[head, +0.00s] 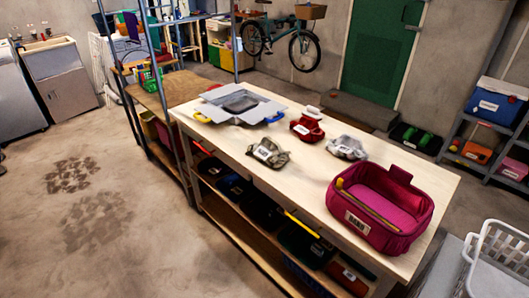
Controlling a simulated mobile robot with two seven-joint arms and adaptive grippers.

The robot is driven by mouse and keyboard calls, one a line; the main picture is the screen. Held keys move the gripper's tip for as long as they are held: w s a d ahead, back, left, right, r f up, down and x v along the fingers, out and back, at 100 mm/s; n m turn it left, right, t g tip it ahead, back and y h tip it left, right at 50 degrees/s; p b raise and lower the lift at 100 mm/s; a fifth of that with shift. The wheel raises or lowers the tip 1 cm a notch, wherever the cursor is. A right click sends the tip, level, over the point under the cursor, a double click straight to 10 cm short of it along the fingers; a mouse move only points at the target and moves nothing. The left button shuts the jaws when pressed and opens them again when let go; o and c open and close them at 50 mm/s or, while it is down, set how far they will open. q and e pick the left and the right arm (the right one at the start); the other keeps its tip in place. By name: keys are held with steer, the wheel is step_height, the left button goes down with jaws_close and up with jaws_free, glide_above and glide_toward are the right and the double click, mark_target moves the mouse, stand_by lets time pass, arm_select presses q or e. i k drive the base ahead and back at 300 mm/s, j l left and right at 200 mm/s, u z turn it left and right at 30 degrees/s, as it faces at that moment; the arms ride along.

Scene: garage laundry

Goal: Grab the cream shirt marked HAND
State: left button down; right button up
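Three small folded cloth bundles lie apart on the pale wooden table (243,140). One is a cream-olive bundle (268,153) with a white tag, near the table's front left edge. One is a grey-white bundle (347,148) in the middle, also with a pale tag. One is a red bundle (306,128) with a white tag, behind and between them. The tag lettering is too small to read, so I cannot tell which one is marked HAND. Neither of my grippers shows in the head view.
A magenta fabric basket (405,208) with a label stands at the table's right end. A grey open box (240,104) with blue and yellow handles sits at the left end. A small white object (313,112) lies behind the red bundle. A white laundry basket (497,262) stands lower right.

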mark_target(269, 150)
steer(key=i+j+z, duration=0.1)
steer(key=z, duration=0.95)
steer(key=j+z, duration=0.4)
steer(key=j, duration=0.15)
steer(key=k+j+z, duration=0.1)
steer(key=j+z, duration=0.25)
steer(key=j, duration=0.15)
